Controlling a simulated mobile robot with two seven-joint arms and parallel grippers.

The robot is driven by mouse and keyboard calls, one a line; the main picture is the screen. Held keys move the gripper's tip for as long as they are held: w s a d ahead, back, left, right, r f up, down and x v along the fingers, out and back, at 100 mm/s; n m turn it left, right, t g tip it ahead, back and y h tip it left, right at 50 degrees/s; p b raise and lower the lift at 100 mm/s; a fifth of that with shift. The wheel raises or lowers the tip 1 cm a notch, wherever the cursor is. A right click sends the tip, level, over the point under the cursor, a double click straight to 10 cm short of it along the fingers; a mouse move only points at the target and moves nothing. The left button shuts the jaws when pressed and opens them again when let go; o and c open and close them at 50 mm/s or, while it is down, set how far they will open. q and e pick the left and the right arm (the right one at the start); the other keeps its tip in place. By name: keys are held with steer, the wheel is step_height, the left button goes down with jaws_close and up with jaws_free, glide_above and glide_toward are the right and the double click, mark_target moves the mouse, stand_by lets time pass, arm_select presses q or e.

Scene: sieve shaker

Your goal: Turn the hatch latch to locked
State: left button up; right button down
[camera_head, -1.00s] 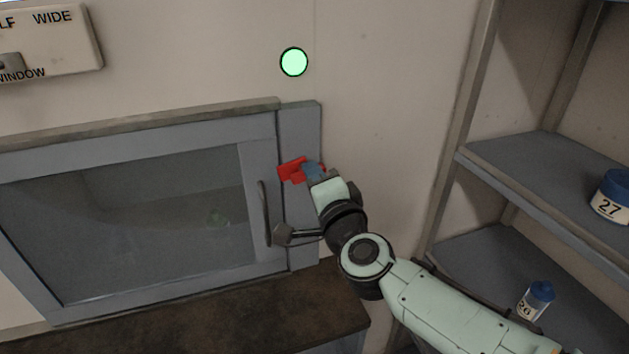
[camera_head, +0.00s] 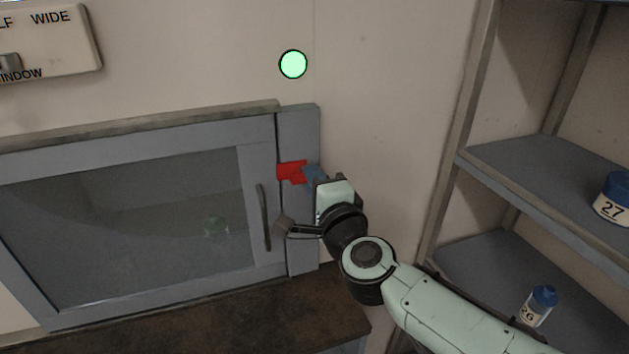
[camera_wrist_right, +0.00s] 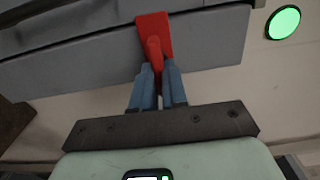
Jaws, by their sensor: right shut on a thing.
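The red latch (camera_head: 291,172) sits at the right edge of the grey-framed hatch (camera_head: 259,160), near the frame post. It lies about level in the head view, reaching across the gap between the hatch and the post. My right gripper (camera_head: 314,176) is at its right end, with blue fingers. In the right wrist view the latch (camera_wrist_right: 153,38) has a flat red plate and a narrower red grip. The fingers (camera_wrist_right: 158,82) are shut on that grip. The hatch's dark handle (camera_head: 263,217) stands left of my wrist. My left gripper is out of view.
A green round light (camera_head: 293,64) is on the wall above the hatch. Shelves with blue-lidded jars (camera_head: 613,200) stand at the right. A dark brown ledge (camera_head: 200,318) runs below the hatch. A switch panel (camera_head: 50,42) is at upper left.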

steer(key=c, duration=1.2)
jaws_free()
steer(key=shift+o, duration=0.2)
steer(key=v, duration=1.3)
steer(key=shift+s, duration=0.2)
